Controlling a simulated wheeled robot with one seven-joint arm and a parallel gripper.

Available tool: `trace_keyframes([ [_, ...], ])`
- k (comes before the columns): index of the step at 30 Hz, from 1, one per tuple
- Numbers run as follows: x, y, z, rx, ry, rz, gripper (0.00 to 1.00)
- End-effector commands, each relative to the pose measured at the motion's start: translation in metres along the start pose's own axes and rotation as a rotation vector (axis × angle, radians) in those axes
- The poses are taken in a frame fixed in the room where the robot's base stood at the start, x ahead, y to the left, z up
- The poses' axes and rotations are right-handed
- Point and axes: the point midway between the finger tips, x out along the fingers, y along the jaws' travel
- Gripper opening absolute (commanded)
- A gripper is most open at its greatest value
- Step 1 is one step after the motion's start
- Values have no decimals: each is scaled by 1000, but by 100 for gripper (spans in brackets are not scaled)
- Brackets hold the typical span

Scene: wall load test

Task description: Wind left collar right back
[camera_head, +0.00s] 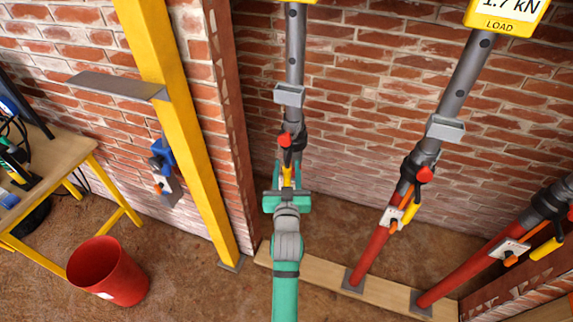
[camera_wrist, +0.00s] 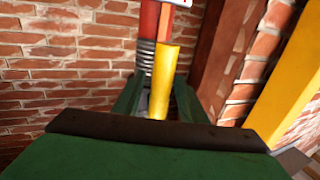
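The left prop is a grey tube (camera_head: 295,45) with a dark collar (camera_head: 294,133) and a red knob (camera_head: 285,140). A yellow handle (camera_head: 287,174) hangs below the collar, just above my gripper (camera_head: 288,178). In the wrist view the yellow handle (camera_wrist: 166,80) stands between the two green fingers of my gripper (camera_wrist: 160,92). A gap shows on its left side; the right finger is close to it, and contact is unclear. Behind it are a threaded section (camera_wrist: 147,55) and a red tube (camera_wrist: 150,18). My gripper and arm hide the prop's lower part in the head view.
Two more props lean to the right, with red lower tubes (camera_head: 372,252) on a wooden sill (camera_head: 318,272). A load display (camera_head: 505,12) reads 1.7 kN. A yellow post (camera_head: 185,130) with a grey shelf, a red bucket (camera_head: 107,272) and a workbench (camera_head: 60,165) are left.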

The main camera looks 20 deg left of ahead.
Motion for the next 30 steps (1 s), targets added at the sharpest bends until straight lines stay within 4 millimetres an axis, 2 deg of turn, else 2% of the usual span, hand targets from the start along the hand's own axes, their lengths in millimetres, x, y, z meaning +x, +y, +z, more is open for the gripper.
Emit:
trace_keyframes([
  [6, 17, 0, 0, 0, 0, 0, 38],
  [15, 19, 0, 0, 0, 0, 0, 38],
  [16, 19, 0, 0, 0, 0, 0, 36],
  [20, 18, 0, 0, 0, 0, 0, 5],
  [21, 18, 0, 0, 0, 0, 0, 0],
  [30, 18, 3, 1, 0, -1, 12, 0],
])
